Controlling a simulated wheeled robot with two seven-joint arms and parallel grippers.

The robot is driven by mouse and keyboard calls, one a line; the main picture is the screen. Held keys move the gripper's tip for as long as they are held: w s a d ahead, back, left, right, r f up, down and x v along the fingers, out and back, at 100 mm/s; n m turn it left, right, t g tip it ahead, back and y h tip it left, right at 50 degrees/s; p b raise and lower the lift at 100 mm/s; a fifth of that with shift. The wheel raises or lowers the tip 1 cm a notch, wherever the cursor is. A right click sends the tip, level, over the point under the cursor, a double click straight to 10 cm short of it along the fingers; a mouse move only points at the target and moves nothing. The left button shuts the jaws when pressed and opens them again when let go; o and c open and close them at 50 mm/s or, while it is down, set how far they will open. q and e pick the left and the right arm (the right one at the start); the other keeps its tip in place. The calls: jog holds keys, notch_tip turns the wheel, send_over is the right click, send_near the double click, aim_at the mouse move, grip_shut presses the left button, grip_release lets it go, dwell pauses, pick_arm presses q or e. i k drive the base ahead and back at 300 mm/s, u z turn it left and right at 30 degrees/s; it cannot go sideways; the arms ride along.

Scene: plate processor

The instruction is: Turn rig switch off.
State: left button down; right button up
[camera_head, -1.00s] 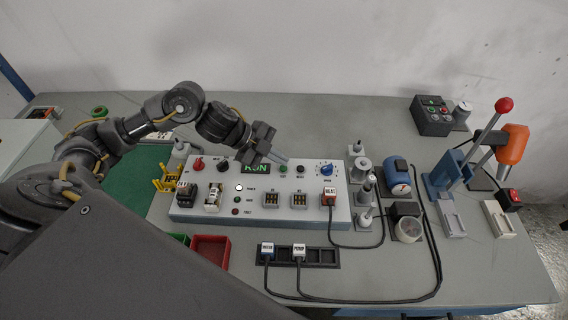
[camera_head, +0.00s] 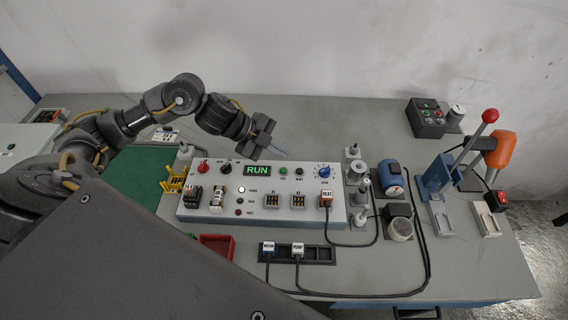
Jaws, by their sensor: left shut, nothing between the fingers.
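The rig's white control panel (camera_head: 290,214) stands on the bench in the middle of the view. Its display (camera_head: 257,170) reads RUN in green. Along its upper row are a red knob (camera_head: 203,167), a black knob (camera_head: 226,168), a green button (camera_head: 283,171), a black button (camera_head: 299,172) and a blue dial (camera_head: 325,171). I cannot tell which control is the rig switch. My left gripper (camera_head: 282,154) is shut and empty, held just behind and above the panel's back edge near the green button. My right gripper is out of view.
Plugs sit in a black socket strip (camera_head: 325,254) in front, with cables running right. A blue motor (camera_head: 391,173), a red-knobbed lever press (camera_head: 440,175) and a black button box (camera_head: 427,118) stand to the right. A red tray (camera_head: 216,241) is partly hidden by my arm.

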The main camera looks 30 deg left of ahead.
aim_at(204, 168)
jog(key=k, duration=2)
